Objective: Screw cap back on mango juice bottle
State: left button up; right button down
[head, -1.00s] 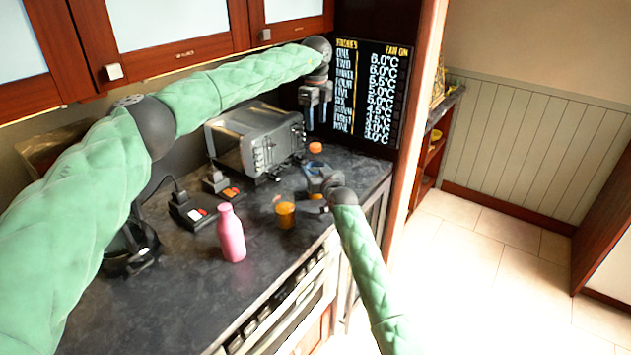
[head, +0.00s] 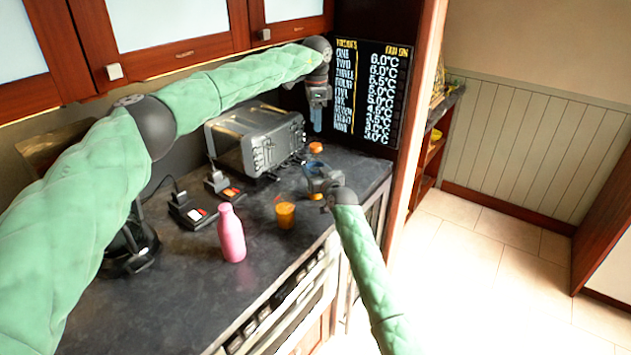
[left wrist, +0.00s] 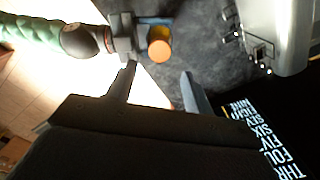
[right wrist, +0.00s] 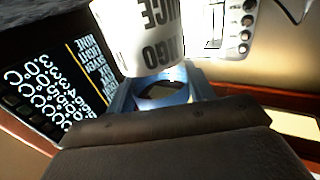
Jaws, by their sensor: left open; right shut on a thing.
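The mango juice bottle (right wrist: 140,35) has a white label with dark letters in the right wrist view. My right gripper (head: 318,174) is shut on it, with its blue fingers around the bottle at the right end of the counter. An orange round top (head: 316,148), which looks like the cap, is at the bottle's upper end. It also shows as an orange disc in the left wrist view (left wrist: 159,47). I cannot tell whether it is screwed tight. My left gripper (head: 317,130) points down, open and empty, just above the orange top.
A pink bottle (head: 231,235) and an orange cup (head: 285,216) stand on the dark counter (head: 170,285). A toaster oven (head: 255,140) is behind. Small black devices (head: 190,213) lie left of it. A text board (head: 372,92) is close behind my left gripper.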

aim_at(316, 145)
pick_arm(q)
jog(key=shift+f, duration=4)
